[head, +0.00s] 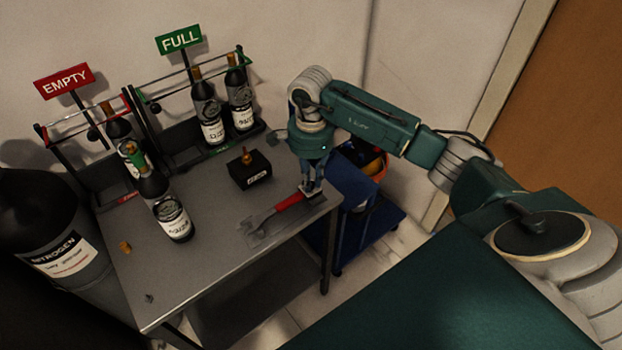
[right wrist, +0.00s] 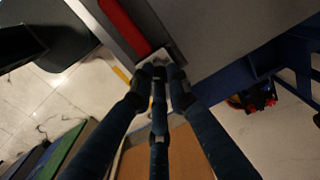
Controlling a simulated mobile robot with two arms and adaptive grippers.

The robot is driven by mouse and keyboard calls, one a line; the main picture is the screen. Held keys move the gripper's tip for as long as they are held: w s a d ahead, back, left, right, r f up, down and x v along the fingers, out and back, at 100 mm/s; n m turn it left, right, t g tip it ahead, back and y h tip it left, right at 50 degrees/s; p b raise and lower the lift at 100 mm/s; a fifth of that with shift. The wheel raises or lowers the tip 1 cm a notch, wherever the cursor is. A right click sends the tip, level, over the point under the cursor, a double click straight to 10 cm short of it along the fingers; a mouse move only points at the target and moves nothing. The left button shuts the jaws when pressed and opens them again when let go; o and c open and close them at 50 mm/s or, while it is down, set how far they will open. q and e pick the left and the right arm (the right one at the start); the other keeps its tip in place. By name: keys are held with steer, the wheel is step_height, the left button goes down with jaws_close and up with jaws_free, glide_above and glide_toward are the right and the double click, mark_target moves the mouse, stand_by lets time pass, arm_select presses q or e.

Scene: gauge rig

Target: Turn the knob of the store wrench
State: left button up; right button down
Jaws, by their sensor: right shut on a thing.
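The wrench (head: 288,203) lies on the grey table near its right edge, its red handle towards my right gripper and its grey open jaw pointing left. A grey flat patch lies under or beside it. My right gripper (head: 312,188) points down at the handle's end and is shut on the wrench there. In the right wrist view the red handle (right wrist: 124,27) runs up from near the fingertips (right wrist: 160,76); the grip itself is partly hidden by the fingers. I cannot make out a separate knob on the wrench. My left gripper is not in view.
A black box (head: 250,175) with a brass fitting stands behind the wrench. A green-topped bottle (head: 172,212) stands on the table. Bottles stand in racks under the FULL sign (head: 179,38) and EMPTY sign (head: 64,81). A blue cart (head: 352,185) is beside the table. The front tabletop is mostly clear.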

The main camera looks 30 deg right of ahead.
steer(key=m+b, duration=0.1)
steer(key=m, duration=0.6)
steer(key=shift+b, duration=0.3)
steer(key=m, duration=0.3)
steer(key=shift+m, duration=0.3)
steer(key=shift+m+b, duration=0.3)
steer(key=shift+m, duration=1.5)
steer(key=c, duration=1.7)
jaws_free()
steer(key=shift+o, duration=0.2)
steer(key=shift+r, duration=0.15)
